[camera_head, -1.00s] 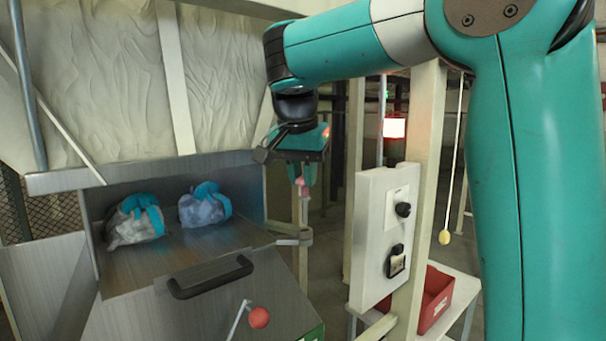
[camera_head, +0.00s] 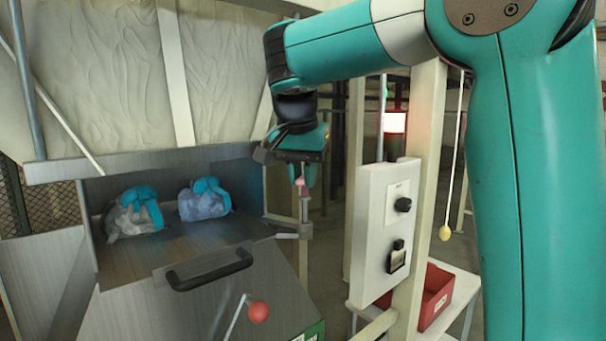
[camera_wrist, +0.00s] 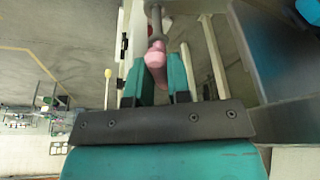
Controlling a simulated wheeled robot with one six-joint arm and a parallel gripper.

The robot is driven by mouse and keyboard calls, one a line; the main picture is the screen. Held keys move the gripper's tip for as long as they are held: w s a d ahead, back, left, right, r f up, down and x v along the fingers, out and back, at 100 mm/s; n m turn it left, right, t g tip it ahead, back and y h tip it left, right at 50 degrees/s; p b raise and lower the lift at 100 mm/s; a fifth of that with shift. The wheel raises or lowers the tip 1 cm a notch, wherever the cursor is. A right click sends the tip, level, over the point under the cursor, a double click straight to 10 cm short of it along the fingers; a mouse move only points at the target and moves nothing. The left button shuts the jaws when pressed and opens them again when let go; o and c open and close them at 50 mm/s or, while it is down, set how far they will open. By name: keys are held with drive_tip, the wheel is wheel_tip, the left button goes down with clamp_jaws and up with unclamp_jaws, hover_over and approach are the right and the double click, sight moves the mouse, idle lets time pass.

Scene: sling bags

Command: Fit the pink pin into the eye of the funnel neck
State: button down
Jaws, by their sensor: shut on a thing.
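The pink pin (camera_head: 301,187) is upright below my gripper (camera_head: 309,172) in the head view, with a grey shank running down from its pink top. In the wrist view the pink top of the pin (camera_wrist: 155,60) sits between the two teal fingers of my gripper (camera_wrist: 160,76), which are shut on it. The funnel neck's eye (camera_head: 305,231) is at the end of a grey bracket on the right side of the metal funnel. The shank's lower end meets the eye in the head view. I cannot tell whether it is inside or just above.
Two sling bags, a left one (camera_head: 134,213) and a right one (camera_head: 203,201), lie in the metal funnel (camera_head: 190,240). A black handle (camera_head: 210,272) and a red ball knob (camera_head: 259,312) are in front. A white control box (camera_head: 385,230) stands close right, above a red bin (camera_head: 436,296).

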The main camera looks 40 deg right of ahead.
sight(303, 198)
drive_tip(key=shift+f+b, duration=2.05)
drive_tip(key=shift+f, duration=0.35)
drive_tip(key=c, duration=1)
unclamp_jaws()
drive_tip(key=shift+r, duration=0.1)
drive_tip(key=p+v, duration=1)
drive_tip(key=v, duration=0.7)
drive_tip(key=shift+s+a+r+p, duration=0.1)
drive_tip(key=shift+r+p, duration=0.05)
drive_tip(key=shift+p, duration=0.2)
